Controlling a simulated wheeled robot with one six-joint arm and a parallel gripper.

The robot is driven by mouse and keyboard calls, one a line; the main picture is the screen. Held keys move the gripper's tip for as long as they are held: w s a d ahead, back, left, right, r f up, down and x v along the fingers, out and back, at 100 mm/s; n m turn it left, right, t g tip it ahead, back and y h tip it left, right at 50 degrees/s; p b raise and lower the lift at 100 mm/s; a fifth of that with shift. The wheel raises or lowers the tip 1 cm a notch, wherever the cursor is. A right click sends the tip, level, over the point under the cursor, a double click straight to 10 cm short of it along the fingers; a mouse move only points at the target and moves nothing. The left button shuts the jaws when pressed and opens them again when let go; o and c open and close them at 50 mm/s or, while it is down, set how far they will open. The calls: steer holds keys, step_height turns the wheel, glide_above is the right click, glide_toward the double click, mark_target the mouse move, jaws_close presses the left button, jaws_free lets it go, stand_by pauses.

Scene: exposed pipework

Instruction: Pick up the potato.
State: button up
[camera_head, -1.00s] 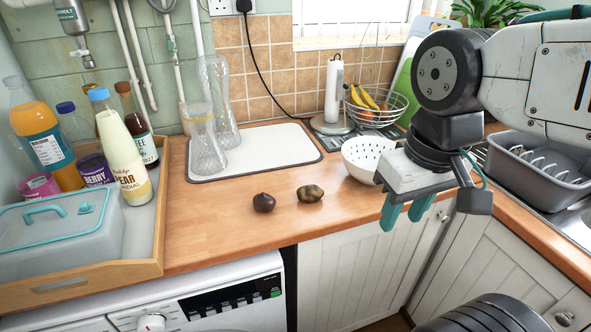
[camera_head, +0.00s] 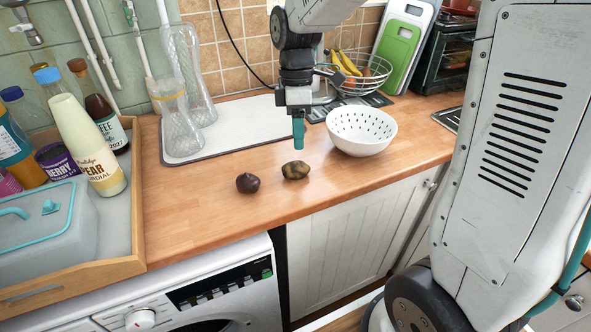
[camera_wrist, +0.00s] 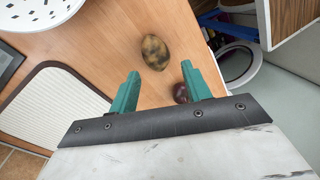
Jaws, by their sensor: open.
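The potato (camera_head: 295,170) is brown and mottled and lies on the wooden counter near its front edge. In the wrist view the potato (camera_wrist: 155,52) lies beyond the fingertips, a little left of the middle between them. My gripper (camera_head: 299,146) hangs pointing down, above and just behind the potato in the head view, apart from it. In the wrist view its two teal fingers (camera_wrist: 160,80) are spread and empty. A dark, round onion-like vegetable (camera_head: 248,183) lies just left of the potato; in the wrist view it (camera_wrist: 181,93) is partly hidden by the right finger.
A white colander (camera_head: 361,132) stands to the right on the counter. A drying mat (camera_head: 235,128) with glass vessels (camera_head: 178,128) is behind. A wooden tray (camera_head: 137,200) with bottles is at left. The counter around the potato is otherwise clear.

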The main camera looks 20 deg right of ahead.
mark_target(296, 163)
steer(key=shift+w+a+f+n, duration=0.1)
steer(key=shift+w+f+n, duration=0.4)
steer(key=shift+f, duration=0.35)
steer(key=f, duration=0.2)
steer(key=s+f, duration=0.1)
steer(key=f, duration=0.4)
steer(key=shift+s+a+f, duration=0.1)
steer(key=shift+s+a, duration=0.1)
steer(key=shift+s, duration=0.05)
steer(key=c, duration=0.6)
